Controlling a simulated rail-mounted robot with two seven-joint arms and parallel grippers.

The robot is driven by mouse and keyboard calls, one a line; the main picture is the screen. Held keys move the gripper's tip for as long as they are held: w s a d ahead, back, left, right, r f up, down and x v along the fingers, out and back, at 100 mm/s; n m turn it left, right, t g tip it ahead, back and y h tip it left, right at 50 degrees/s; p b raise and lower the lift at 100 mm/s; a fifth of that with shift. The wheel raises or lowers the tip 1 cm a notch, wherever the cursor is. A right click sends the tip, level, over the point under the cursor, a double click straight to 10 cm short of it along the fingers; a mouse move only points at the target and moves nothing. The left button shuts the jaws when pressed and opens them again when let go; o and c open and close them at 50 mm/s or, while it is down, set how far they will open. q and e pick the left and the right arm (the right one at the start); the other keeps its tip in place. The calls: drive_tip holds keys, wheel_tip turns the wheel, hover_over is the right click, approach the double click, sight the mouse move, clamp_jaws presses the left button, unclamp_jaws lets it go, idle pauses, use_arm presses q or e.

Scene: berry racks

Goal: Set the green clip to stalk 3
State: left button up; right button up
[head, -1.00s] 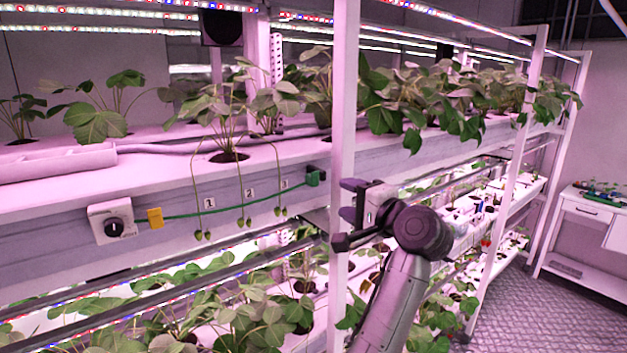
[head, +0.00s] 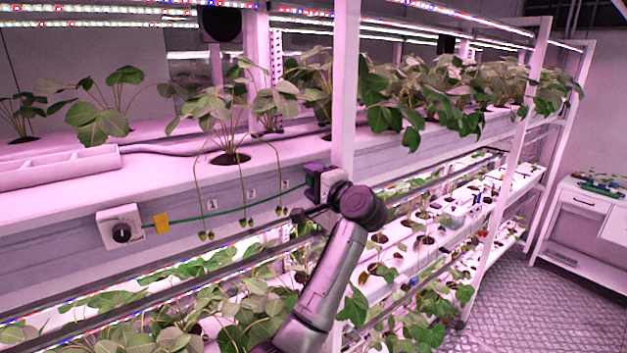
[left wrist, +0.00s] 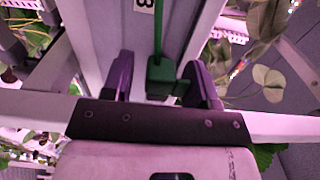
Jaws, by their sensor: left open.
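The green clip (left wrist: 161,76) sits at the end of a green line (head: 190,217) along the front of the upper rack, right of label 3 (head: 285,184). In the head view my gripper mostly hides the clip. My left gripper (head: 310,194) is open there; in the left wrist view its two fingers (left wrist: 162,84) stand on either side of the clip, the right one close to its edge. Three thin stalks with small green berries hang over the rack edge by labels 1, 2 and 3. Stalk 3 (head: 280,175) is the rightmost, left of my gripper. My right gripper is not in view.
A white upright post (head: 343,110) stands just behind my gripper. Leafy plants fill the lower shelf (head: 150,325). The aisle floor (head: 510,300) at right is clear.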

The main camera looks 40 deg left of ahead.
use_arm(q)
drive_tip(key=shift+c, duration=0.4)
clamp_jaws()
